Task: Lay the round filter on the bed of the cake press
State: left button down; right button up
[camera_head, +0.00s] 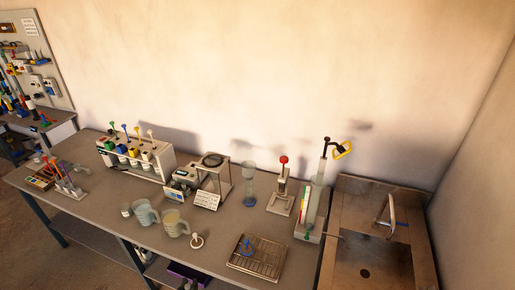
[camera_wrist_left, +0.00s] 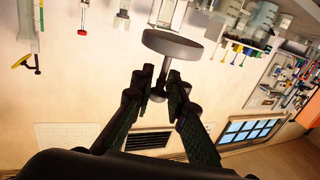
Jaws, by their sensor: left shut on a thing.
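In the left wrist view, my left gripper (camera_wrist_left: 163,90) is shut on the stem or knob of a grey round disc, which I take for the round filter (camera_wrist_left: 172,46). The disc is held off the bench, beyond the fingertips. In the head view neither gripper nor the disc shows clearly. A small press with a red knob (camera_head: 282,190) stands on the bench right of centre. A taller lever press with a yellow handle (camera_head: 316,205) stands to its right, by the sink. I cannot tell for sure which one is the cake press.
A wire rack tray (camera_head: 271,262) with a blue-knobbed piece (camera_head: 247,246) lies at the front. A white-knobbed piece (camera_head: 196,240), two jugs (camera_head: 174,223), a glass column (camera_head: 249,185) and a balance (camera_head: 180,183) stand on the bench. The steel sink (camera_head: 376,262) is at right.

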pick_arm(q)
jog(key=w+r, duration=0.4)
jog(key=r, duration=0.1)
jog(key=s+f, duration=0.4)
jog(key=f, duration=0.1)
jog(key=shift+s+f, duration=0.3)
jog(key=shift+r, duration=0.1)
